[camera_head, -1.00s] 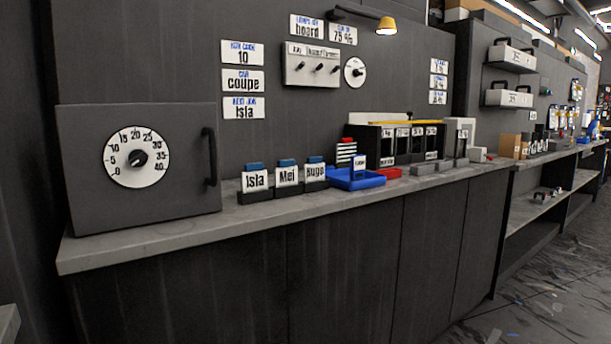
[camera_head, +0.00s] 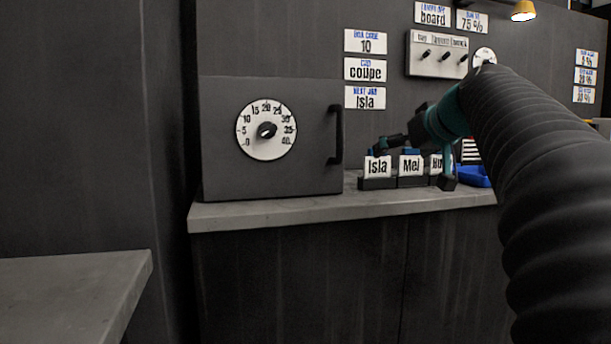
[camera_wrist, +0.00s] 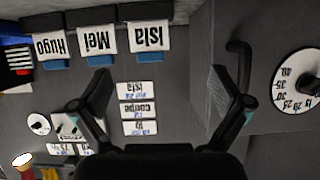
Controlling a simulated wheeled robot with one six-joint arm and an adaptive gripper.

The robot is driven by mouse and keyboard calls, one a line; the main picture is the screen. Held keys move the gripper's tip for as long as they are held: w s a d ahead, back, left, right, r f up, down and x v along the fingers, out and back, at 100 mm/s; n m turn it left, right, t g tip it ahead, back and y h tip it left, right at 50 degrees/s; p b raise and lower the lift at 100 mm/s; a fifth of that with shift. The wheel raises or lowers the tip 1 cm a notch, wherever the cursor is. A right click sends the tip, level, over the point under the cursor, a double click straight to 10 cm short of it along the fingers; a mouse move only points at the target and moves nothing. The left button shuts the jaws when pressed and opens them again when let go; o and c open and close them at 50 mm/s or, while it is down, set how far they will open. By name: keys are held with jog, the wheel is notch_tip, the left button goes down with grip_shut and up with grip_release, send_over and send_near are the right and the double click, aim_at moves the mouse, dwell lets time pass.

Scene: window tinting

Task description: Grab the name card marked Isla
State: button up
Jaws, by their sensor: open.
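The white name card marked Isla (camera_head: 377,168) stands upright in a dark holder on the counter, leftmost in the row, with a blue piece behind its top. In the wrist view the Isla card (camera_wrist: 151,38) appears upside down at the top, between the lines of my two fingers. My gripper (camera_head: 414,162) is open and empty, near the row of cards; it also shows in the wrist view (camera_wrist: 162,82). The Mei card (camera_head: 411,165) stands to the right of Isla. The Hugo card (camera_wrist: 50,46) is partly hidden by my finger in the head view.
A dark box with a dial (camera_head: 266,130) and a bar handle (camera_head: 337,135) stands left of the cards. A blue tray (camera_head: 476,178) lies to their right. Wall signs (camera_head: 365,69) and a switch panel (camera_head: 437,54) are above. The counter's front strip (camera_head: 300,216) is clear.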

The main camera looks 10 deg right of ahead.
aim_at(378, 160)
jog(key=shift+t, duration=0.3)
jog(key=x, duration=0.4)
jog(key=d+r+x, duration=0.1)
jog(key=x, duration=0.4)
jog(key=d+x, duration=0.1)
jog(key=x, duration=0.3)
jog(key=shift+w+r, duration=0.1)
jog(key=shift+w, duration=0.6)
jog(key=c, duration=1)
